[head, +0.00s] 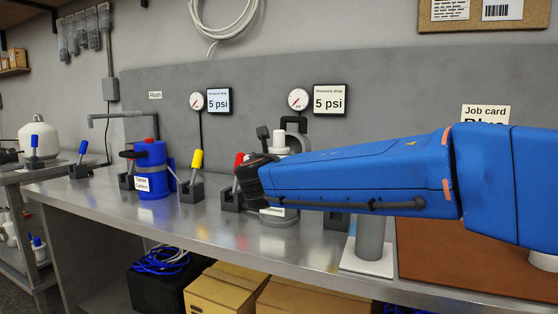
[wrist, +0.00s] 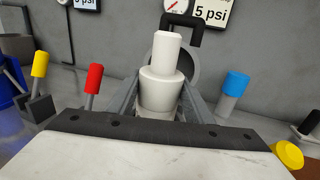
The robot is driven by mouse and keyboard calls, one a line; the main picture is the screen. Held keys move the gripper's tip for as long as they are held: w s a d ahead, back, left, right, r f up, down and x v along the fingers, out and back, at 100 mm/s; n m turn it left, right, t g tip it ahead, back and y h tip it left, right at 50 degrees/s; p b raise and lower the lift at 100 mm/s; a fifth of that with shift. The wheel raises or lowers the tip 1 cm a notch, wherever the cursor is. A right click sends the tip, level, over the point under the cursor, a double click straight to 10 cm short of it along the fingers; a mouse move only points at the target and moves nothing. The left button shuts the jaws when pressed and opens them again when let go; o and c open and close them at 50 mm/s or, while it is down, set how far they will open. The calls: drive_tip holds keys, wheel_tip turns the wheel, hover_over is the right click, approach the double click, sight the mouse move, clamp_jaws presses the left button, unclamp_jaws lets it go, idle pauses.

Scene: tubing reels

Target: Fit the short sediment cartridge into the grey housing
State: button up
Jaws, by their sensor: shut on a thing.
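My gripper (wrist: 160,92) is shut on a white stepped cartridge (wrist: 167,52), which stands upright between the two grey fingers with its narrower end on top. In the head view, a thin white piece (head: 278,141) that looks like the cartridge's top shows above my blue arm. A grey round body (wrist: 190,58) with a black bracket shows just behind the cartridge. In the head view, the grey housing (head: 279,216) stands on the bench, mostly hidden by the dark end of my arm. I cannot tell whether the cartridge's lower end is inside it.
A blue housing (head: 153,178) stands to the left on the steel bench (head: 100,203). Levers with yellow (head: 196,160), red (wrist: 94,78) and blue (wrist: 236,84) handles stand close around. Two gauges with "5 psi" signs (head: 329,100) hang behind. A job card (head: 485,113) is partly covered.

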sight(279, 143)
drive_tip(key=shift+r, duration=1.8)
drive_tip(key=shift+f, duration=4.35)
drive_tip(key=o, duration=1.3)
drive_tip(key=s, duration=0.5)
drive_tip(key=s+a, duration=0.1)
drive_tip(key=s, duration=1.1)
drive_tip(key=shift+s+a, duration=0.2)
